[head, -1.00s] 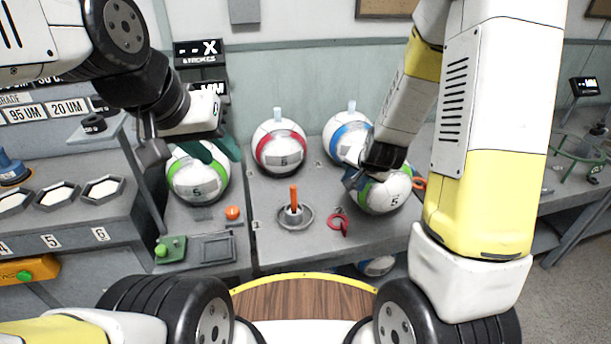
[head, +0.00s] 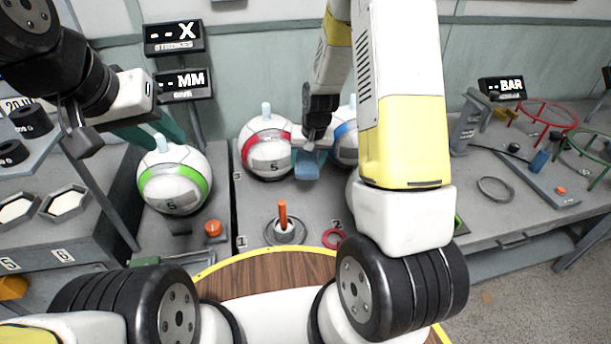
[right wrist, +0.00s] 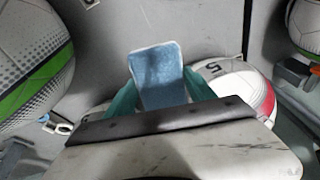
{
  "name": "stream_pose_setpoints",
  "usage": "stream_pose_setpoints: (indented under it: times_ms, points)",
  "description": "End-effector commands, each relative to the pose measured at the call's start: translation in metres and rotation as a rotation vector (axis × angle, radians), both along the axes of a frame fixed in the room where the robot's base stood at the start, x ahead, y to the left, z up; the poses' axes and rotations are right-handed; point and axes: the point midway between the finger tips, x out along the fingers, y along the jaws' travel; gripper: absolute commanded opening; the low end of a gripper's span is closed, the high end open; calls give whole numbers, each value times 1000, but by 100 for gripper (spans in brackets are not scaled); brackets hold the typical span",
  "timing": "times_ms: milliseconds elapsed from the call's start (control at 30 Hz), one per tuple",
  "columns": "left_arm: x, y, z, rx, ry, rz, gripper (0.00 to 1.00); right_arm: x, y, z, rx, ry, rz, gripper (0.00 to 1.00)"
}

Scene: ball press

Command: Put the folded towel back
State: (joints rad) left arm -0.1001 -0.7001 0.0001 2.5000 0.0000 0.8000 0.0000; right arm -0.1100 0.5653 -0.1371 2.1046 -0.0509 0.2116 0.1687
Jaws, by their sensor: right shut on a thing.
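The folded towel (head: 309,164) is a small blue pad. My right gripper (head: 312,143) is shut on it and holds it in front of the gap between the red-banded ball (head: 266,150) and the blue-banded ball (head: 345,140). In the right wrist view the towel (right wrist: 158,78) stands up between the teal fingers, clear of the grey surface behind it. My left gripper (head: 160,128) hangs above the left green-banded ball (head: 175,182). Its teal fingers are partly hidden by its white wrist, and their gap is unclear.
An orange peg in a ring base (head: 284,222), a red ring (head: 333,238) and an orange button (head: 213,228) are on the grey bench. My right arm hides much of the bench's right part. A further bench at right holds a grey ring (head: 495,189) and coloured ring stands (head: 547,112).

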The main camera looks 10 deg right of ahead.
Motion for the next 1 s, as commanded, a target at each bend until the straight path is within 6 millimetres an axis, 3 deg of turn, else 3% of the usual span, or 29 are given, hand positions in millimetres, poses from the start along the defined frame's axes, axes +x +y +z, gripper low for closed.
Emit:
stream_pose_setpoints:
  times_ms: [300,400,700,1000]
  points:
    - [0,0,0,0,0,0,36,-6,-20,-22,-88,234,158,23]
    - [0,0,0,0,0,0,36,-8,-22,-30,-95,256,170,23]
    - [0,0,0,0,0,0,36,-9,-22,-81,-97,260,173,23]
    - [0,0,0,0,0,0,36,-9,-22,-111,-96,259,172,23]
